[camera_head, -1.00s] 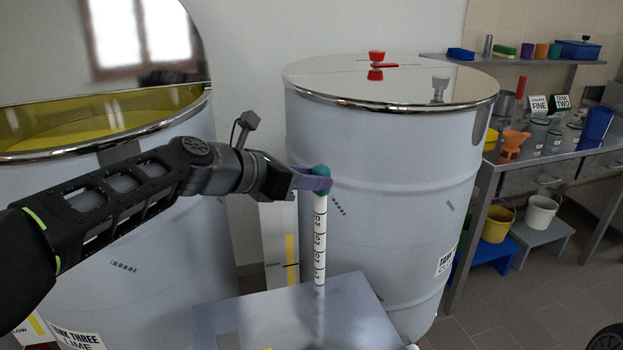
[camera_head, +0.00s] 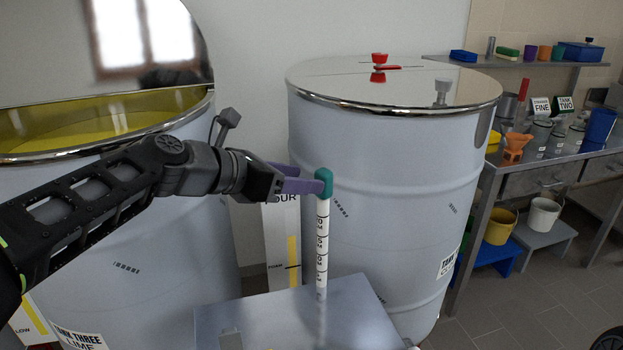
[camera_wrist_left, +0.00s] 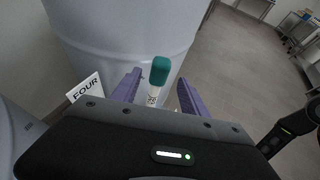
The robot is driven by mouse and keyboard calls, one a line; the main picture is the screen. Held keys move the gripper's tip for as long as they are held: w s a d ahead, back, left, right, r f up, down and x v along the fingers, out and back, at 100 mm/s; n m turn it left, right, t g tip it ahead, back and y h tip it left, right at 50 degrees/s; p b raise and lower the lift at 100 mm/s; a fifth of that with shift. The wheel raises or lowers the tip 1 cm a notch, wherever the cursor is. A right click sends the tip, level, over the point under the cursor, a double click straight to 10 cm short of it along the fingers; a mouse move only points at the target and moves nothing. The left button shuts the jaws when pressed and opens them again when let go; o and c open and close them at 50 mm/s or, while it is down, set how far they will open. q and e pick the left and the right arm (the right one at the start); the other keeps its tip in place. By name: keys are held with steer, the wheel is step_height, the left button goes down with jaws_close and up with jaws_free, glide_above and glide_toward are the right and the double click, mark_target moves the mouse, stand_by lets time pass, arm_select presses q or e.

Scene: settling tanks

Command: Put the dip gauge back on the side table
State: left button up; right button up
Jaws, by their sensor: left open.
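The dip gauge is a white marked rod (camera_head: 322,245) with a green top. It stands upright on the grey side table (camera_head: 260,312) between the two tanks. My left gripper (camera_head: 308,183) has purple fingers, and they are open just left of the green top. In the left wrist view the green top (camera_wrist_left: 159,70) shows between and beyond the spread fingertips (camera_wrist_left: 160,88), with a gap on each side. My right gripper is in neither view.
An open tank with yellow liquid (camera_head: 105,125) stands at left. A closed tank (camera_head: 390,190) with a red-knobbed lid stands close behind the gauge. A workbench (camera_head: 545,160) with cups and jars is at right.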

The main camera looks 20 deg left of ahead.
arm_select(q)
steer(key=v, duration=0.8)
steer(key=shift+c, duration=0.3)
stand_by(1.1)
